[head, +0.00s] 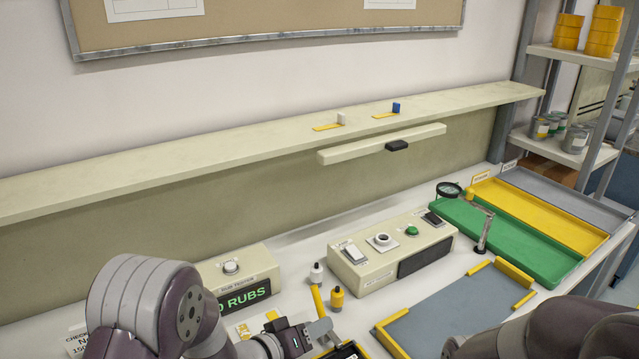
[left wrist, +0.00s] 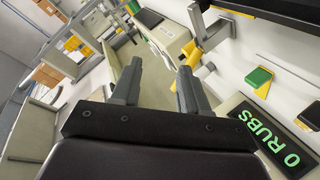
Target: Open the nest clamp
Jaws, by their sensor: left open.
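What looks like the nest clamp, a yellow lever (head: 317,299) by a grey block, stands at the lower middle of the head view. In the left wrist view the yellow lever (left wrist: 194,54) and grey parts are just beyond the right-hand finger. A black nest edge with yellow (head: 343,350) is cut off at the bottom of the head view. My left gripper (head: 318,330) is close beside the lever; its two fingers (left wrist: 158,75) are apart with nothing between them. I cannot tell whether a finger touches the clamp. My right gripper is not in view.
Behind stands a beige control box (head: 390,252) with switches and a green button. White and yellow bottles (head: 337,298) stand close by the lever. A counter box (head: 240,283) reads "0 RUBS". A grey mat (head: 450,310) and green tray (head: 520,243) lie to the right.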

